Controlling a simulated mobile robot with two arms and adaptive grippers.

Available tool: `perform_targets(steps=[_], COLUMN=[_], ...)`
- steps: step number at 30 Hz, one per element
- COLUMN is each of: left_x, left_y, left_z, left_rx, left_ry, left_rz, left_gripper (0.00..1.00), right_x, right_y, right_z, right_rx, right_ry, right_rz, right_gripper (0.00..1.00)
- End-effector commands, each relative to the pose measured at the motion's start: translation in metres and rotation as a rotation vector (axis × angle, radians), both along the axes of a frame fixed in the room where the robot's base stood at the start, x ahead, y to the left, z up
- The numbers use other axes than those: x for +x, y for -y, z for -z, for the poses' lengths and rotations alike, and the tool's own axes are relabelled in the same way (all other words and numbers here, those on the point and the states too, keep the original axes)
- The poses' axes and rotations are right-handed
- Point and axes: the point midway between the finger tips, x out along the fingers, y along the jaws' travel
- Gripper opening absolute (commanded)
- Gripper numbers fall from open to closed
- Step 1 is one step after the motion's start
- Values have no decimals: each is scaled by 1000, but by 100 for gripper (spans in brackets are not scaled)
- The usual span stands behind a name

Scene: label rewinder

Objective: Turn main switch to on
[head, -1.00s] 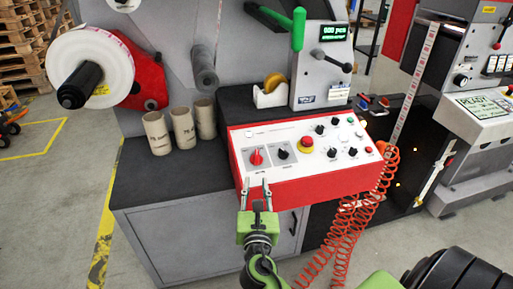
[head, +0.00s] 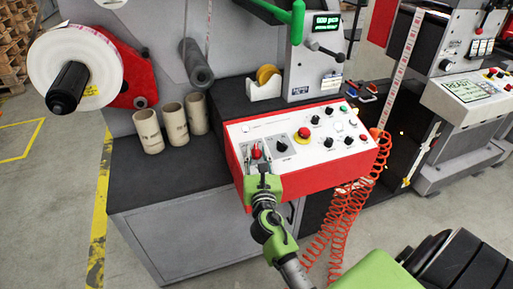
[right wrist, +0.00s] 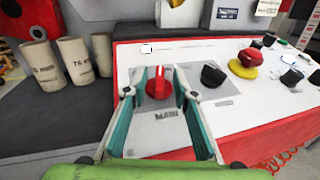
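The main switch is a red rotary knob (right wrist: 159,83) on a grey plate marked MAIN (right wrist: 166,118), at the left end of the control panel. In the head view the red knob (head: 256,152) shows just beyond my right gripper (head: 258,161). In the right wrist view my right gripper (right wrist: 155,92) is open, with one finger on each side of the knob. I cannot tell whether the fingers touch it. The knob's ridge points up and away. My left gripper is not in view.
The red-sided control box (head: 312,178) also carries a black knob (head: 282,146) and a red emergency button on yellow (head: 303,136) to the right. Cardboard cores (head: 173,123) stand to the left. A coiled orange hose (head: 345,215) hangs at the right.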

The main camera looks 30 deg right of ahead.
Motion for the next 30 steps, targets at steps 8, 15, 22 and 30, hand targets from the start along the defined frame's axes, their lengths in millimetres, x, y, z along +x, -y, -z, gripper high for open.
perform_targets(steps=[8, 15, 22, 30], left_x=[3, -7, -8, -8], left_y=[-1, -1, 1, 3], left_z=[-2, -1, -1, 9], left_rx=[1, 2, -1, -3], left_ry=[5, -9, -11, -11], left_rz=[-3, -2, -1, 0], left_gripper=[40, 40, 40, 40], right_x=[22, 23, 23, 24], right_y=[12, 13, 12, 11], right_z=[0, 0, 0, 4], right_rx=[-1, 0, 0, 19], right_ry=[0, 0, 0, 5], right_rz=[0, 0, 0, 56], right_gripper=[26, 26, 0, 0])
